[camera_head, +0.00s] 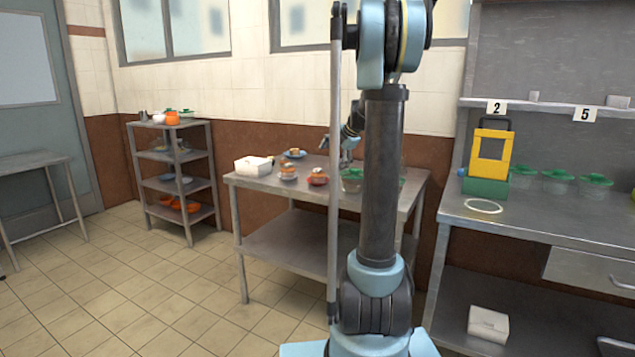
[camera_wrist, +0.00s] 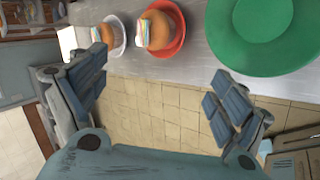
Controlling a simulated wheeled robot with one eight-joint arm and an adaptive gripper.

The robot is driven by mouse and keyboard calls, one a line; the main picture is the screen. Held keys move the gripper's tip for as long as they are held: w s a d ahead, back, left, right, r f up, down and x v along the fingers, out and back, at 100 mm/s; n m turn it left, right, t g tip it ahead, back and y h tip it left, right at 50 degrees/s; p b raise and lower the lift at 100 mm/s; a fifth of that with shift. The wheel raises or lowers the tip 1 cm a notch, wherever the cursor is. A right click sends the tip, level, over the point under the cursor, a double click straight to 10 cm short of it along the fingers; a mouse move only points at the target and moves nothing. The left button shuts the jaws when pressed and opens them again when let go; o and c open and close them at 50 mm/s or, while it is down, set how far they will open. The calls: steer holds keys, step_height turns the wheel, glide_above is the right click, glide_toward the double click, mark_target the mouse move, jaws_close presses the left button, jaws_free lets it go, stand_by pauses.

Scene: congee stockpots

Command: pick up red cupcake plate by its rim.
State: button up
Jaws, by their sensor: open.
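The red cupcake plate (camera_head: 318,181) sits on the steel table (camera_head: 260,182), left of my arm in the head view. In the wrist view the red plate (camera_wrist: 181,38) is at the top centre, with a cupcake (camera_wrist: 160,28) and a striped card on it. My gripper (camera_wrist: 155,85) is open and empty in the wrist view, its fingers wide apart with the tiled floor between them. The plate lies beyond the fingertips, apart from them. In the head view my gripper (camera_head: 348,147) is over the back of the table, partly hidden by my arm.
A white plate with a cupcake (camera_head: 288,174) stands left of the red one, and a green-lidded bowl (camera_head: 352,176) right of it. A white box (camera_head: 253,166) and a blue plate (camera_head: 294,154) are further back. A large green disc (camera_wrist: 262,35) shows in the wrist view.

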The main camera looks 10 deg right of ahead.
mark_target(319, 175)
steer(key=x, duration=0.7)
steer(key=shift+w+a+f, duration=0.15)
steer(key=shift+w+f, duration=0.05)
steer(key=shift+f, duration=0.1)
steer(key=shift+x, duration=2.65)
steer(key=shift+w+r, duration=0.1)
steer(key=c, duration=1.3)
